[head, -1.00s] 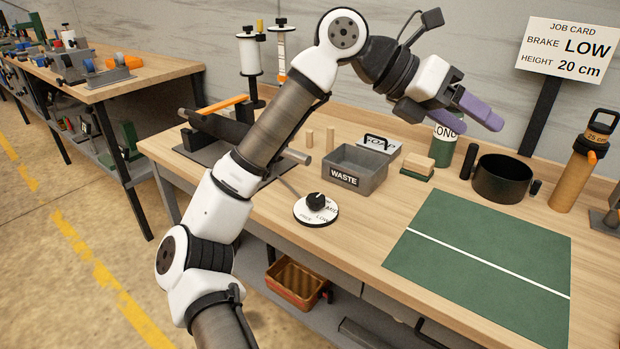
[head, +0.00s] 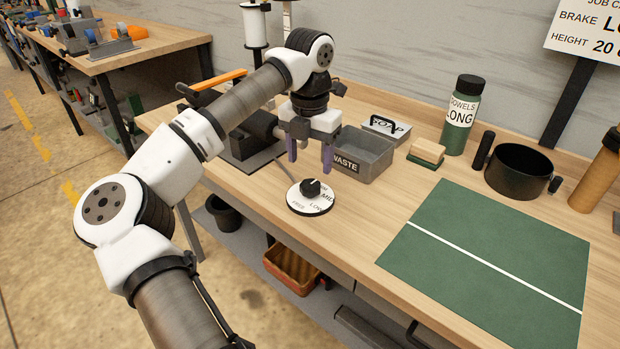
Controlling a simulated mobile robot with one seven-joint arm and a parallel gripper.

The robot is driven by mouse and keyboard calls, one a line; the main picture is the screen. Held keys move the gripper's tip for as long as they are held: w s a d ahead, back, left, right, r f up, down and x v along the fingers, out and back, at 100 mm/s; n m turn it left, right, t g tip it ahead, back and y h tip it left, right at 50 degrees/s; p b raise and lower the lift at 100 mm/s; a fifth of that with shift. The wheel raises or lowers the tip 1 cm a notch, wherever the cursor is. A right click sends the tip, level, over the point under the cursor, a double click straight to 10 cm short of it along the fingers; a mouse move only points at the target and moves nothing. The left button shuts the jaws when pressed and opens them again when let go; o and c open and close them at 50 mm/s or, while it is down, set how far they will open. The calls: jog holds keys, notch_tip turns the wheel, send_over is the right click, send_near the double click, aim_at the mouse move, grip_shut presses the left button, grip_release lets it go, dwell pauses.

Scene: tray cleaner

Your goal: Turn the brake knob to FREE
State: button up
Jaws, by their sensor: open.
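The brake knob (head: 310,188) is a small black knob on a round white dial (head: 299,205) near the bench's front edge. The dial's readable labels are FREE at lower left, LOW at the front and MID at right; another at the back is too small to read. I cannot tell which label the knob points to. My gripper (head: 310,165) points down with its two purple fingers apart and empty. In the picture it is just above and behind the knob, not touching it.
A grey WASTE bin (head: 376,163) stands right behind the gripper. A thin rod runs to the dial from the dark device (head: 240,150) at left. A green mat (head: 490,250) lies at right. The job card (head: 590,35) reads BRAKE, partly cut off.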

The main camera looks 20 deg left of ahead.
aim_at(310, 184)
notch_tip(310, 184, down, 6)
jog(key=shift+f, duration=0.2)
jog(key=c, duration=1)
